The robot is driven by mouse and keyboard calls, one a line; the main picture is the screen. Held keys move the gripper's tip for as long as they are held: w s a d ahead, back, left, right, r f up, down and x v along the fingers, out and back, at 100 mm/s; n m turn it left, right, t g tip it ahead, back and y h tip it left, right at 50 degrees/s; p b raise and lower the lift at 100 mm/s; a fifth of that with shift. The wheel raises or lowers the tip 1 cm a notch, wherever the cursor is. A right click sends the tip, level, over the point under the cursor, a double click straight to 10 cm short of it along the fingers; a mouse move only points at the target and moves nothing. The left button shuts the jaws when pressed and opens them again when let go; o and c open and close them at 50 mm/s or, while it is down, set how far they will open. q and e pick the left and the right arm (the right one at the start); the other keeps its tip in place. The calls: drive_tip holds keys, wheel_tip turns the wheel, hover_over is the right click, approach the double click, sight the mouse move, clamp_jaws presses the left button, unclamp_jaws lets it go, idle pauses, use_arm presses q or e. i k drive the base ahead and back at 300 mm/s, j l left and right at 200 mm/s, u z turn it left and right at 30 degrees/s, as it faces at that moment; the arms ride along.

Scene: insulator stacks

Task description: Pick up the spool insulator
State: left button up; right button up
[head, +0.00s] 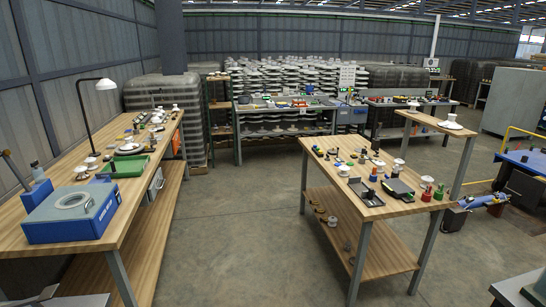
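Several small white insulators stand on the two wooden workbenches, and at this size I cannot tell for certain which one is the spool insulator. On the right bench (330,150), one white piece (398,166) stands behind a black tray, and another (343,171) stands near the left edge. On the left bench (140,178), white pieces (91,161) stand near the green tray, with another (81,173) closer to the blue machine. Neither of my grippers can be made out in the head view.
A blue machine (70,229), green tray (126,166) and lamp (106,84) occupy the left bench. A black tray (367,193) and red and green bottles (426,188) sit on the right bench. Open concrete floor (245,220) lies between the benches. White insulator stacks (290,75) stand behind.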

sight(344, 168)
drive_tip(key=i, duration=2.45)
